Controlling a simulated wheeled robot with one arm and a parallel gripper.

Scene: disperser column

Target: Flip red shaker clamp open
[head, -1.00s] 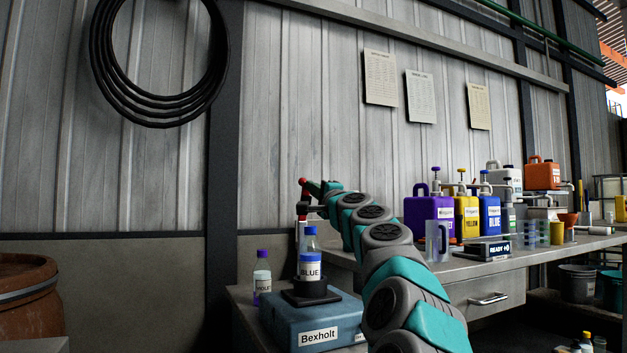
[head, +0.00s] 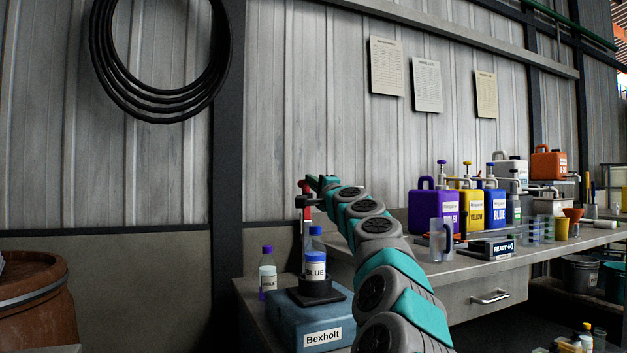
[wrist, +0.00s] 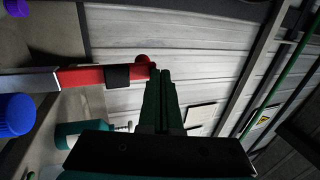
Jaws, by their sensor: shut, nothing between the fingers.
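The shaker (head: 300,318) is a blue box labelled Bexholt, low in the head view, with a blue-capped bottle marked BLUE (head: 315,262) upright in its black holder. The red clamp (head: 305,190) shows above the bottle, partly behind my arm. In the wrist view the red clamp bar (wrist: 88,75) runs in from the left, with a black block on it and a red ball (wrist: 142,60) near its end. My gripper (wrist: 162,73) is shut and empty. Its tips appear beside the bar's end, close to the ball; contact is unclear. In the head view my gripper (head: 310,180) is small beside the clamp.
A purple-capped bottle (head: 267,272) stands left of the shaker. Coloured jugs (head: 435,208), a clear pitcher (head: 440,240) and a READY device (head: 488,248) stand on the bench to the right. A brown barrel (head: 35,300) is at lower left. The corrugated wall lies behind.

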